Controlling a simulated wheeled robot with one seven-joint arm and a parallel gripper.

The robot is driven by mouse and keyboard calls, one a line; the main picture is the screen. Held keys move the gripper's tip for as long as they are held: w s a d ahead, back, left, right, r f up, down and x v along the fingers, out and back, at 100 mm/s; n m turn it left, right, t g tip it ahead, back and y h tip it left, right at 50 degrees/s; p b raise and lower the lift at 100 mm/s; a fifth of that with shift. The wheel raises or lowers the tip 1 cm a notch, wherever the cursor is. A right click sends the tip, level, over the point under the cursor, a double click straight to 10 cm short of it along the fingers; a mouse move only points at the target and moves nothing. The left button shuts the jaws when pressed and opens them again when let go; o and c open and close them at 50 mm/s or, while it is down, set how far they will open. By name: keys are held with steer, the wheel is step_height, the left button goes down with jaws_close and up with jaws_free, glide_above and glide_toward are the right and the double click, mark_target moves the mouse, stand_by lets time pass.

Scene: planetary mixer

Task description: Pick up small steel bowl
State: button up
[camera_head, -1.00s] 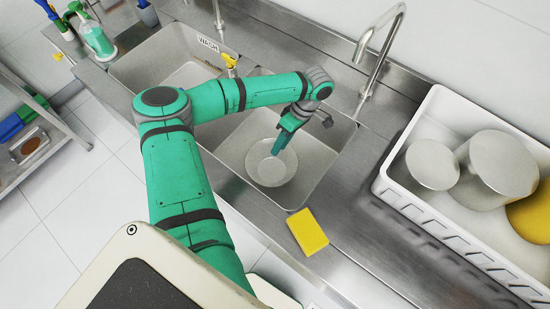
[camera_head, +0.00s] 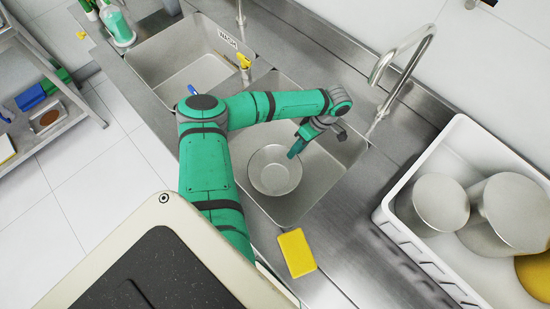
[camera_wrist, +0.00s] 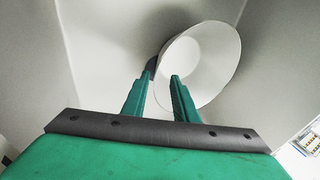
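The small steel bowl (camera_head: 275,176) sits upright in the right-hand sink basin (camera_head: 318,178). It also shows in the wrist view (camera_wrist: 208,62), beyond my fingers. My gripper (camera_head: 293,154) reaches down into the basin at the bowl's upper right rim. In the wrist view my gripper (camera_wrist: 163,80) has its two green fingers apart. The near rim of the bowl runs between them, with the right finger over the bowl's inside and the left finger outside. Contact with the rim cannot be made out.
A yellow sponge (camera_head: 297,252) lies on the counter in front of the basin. A white crate (camera_head: 408,182) with steel pots stands at the right. A tall faucet (camera_head: 405,60) rises behind the basin. The left basin (camera_head: 185,65) looks empty.

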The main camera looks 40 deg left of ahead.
mark_target(288, 162)
steer(key=x, duration=0.6)
steer(key=shift+w+d+f, duration=0.1)
steer(key=shift+w+d, duration=0.1)
steer(key=shift+d, duration=0.05)
steer(key=shift+a+f, duration=0.15)
steer(key=shift+f, duration=0.3)
steer(key=shift+s, duration=0.1)
jaws_close()
steer(key=shift+s, duration=0.15)
